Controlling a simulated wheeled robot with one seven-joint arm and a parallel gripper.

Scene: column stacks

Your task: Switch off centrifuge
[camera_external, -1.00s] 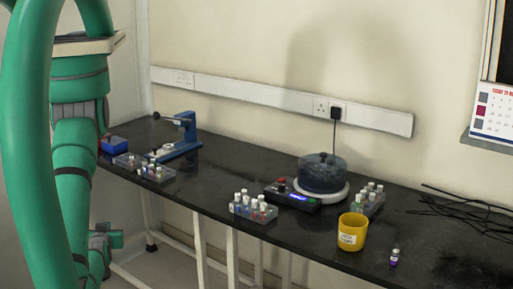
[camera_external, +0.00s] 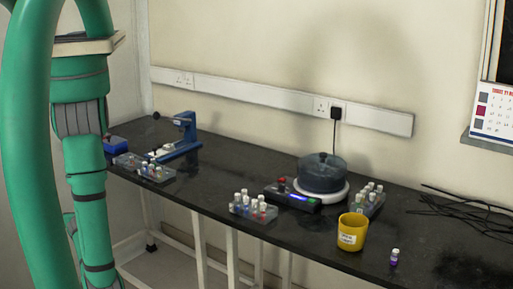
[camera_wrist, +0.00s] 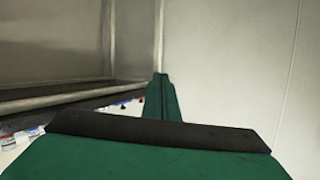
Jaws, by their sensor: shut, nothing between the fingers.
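The centrifuge (camera_external: 322,175) stands on the black bench, a dark blue-grey drum with a knobbed top on a white round base. Its black control box (camera_external: 293,198) sits at its front left, with a lit blue display (camera_external: 299,197) and a red knob or button (camera_external: 282,181). In the wrist view my gripper (camera_wrist: 161,78) shows as a narrow green part, shut and empty, beyond a wide green part with a black edge. In the external view the gripper is not visible; my green arm is at the left, well apart from the centrifuge.
Tube racks stand left (camera_external: 252,207) and right (camera_external: 368,199) of the centrifuge. A yellow cup (camera_external: 352,231) and a purple vial (camera_external: 395,257) are near the front edge. A blue stand (camera_external: 180,140) is at the left end.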

